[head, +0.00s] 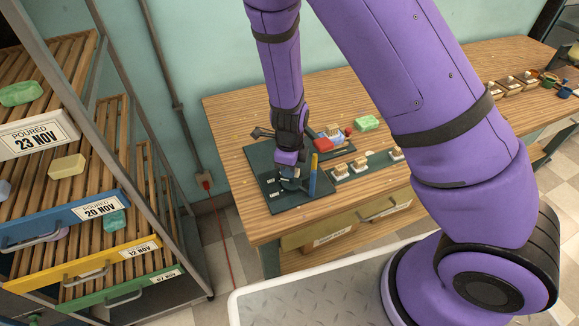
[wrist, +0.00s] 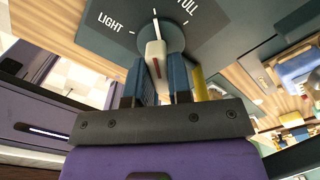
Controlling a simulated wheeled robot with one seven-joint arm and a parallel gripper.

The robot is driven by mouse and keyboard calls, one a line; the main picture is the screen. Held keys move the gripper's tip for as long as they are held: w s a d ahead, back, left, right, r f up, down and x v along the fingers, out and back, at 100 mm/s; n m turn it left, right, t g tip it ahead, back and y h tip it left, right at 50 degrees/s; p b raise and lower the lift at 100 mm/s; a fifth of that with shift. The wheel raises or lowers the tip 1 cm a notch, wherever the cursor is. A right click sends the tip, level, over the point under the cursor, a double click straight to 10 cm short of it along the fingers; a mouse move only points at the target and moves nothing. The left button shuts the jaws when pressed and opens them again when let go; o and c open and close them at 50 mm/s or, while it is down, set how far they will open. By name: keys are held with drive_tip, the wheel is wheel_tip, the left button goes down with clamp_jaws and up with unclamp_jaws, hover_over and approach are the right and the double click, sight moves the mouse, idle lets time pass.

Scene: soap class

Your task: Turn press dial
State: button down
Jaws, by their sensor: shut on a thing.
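The press dial (wrist: 155,52) is a cream knob bar with a red line on a grey disc. It sits on a dark panel (wrist: 105,42) lettered LIGHT at left and FULL at upper right, with white tick marks. My gripper (wrist: 161,88) has its two blue-grey fingers on either side of the knob bar and is shut on it. The bar stands nearly upright in the wrist view, between the two words. In the head view my gripper (head: 290,174) is low over the dark press plate (head: 262,178) at the table's left end, and the knob is mostly hidden.
A blue and yellow post (head: 313,175) stands close right of my gripper. A slatted rack (head: 120,150) with soaps stands at left.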

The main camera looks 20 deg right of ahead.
drive_tip(key=c, duration=1)
unclamp_jaws()
drive_tip(key=shift+c, duration=0.2)
wheel_tip(320, 180, up, 9)
drive_tip(key=shift+r, duration=0.9)
